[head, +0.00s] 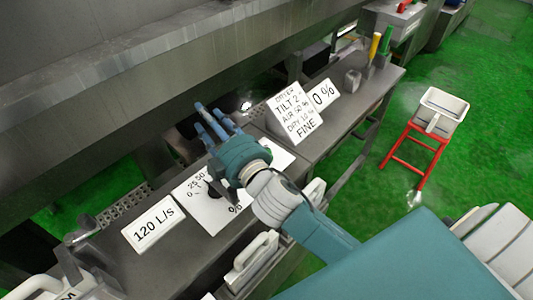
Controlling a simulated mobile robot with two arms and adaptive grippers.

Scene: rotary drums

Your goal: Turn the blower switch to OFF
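My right gripper (207,118) is in the middle of the head view, above the grey metal console (185,258). Its blue-tipped fingers are spread apart with nothing seen between them. Below it, a white dial plate (207,222) marked 0, 25, 50 and % carries a dark knob (213,189). My gripper and wrist cover part of this plate and what lies behind it. No switch labelled blower or OFF can be read, so I cannot tell which control it is. My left gripper is not in view.
A sign reading 120 L/s (153,231) stands left of the dial. A dryer sign (294,114) and a 0 % sign (323,94) stand further right. White handles (252,252) line the console front. A white bin on a red stand (441,111) stands on the green floor.

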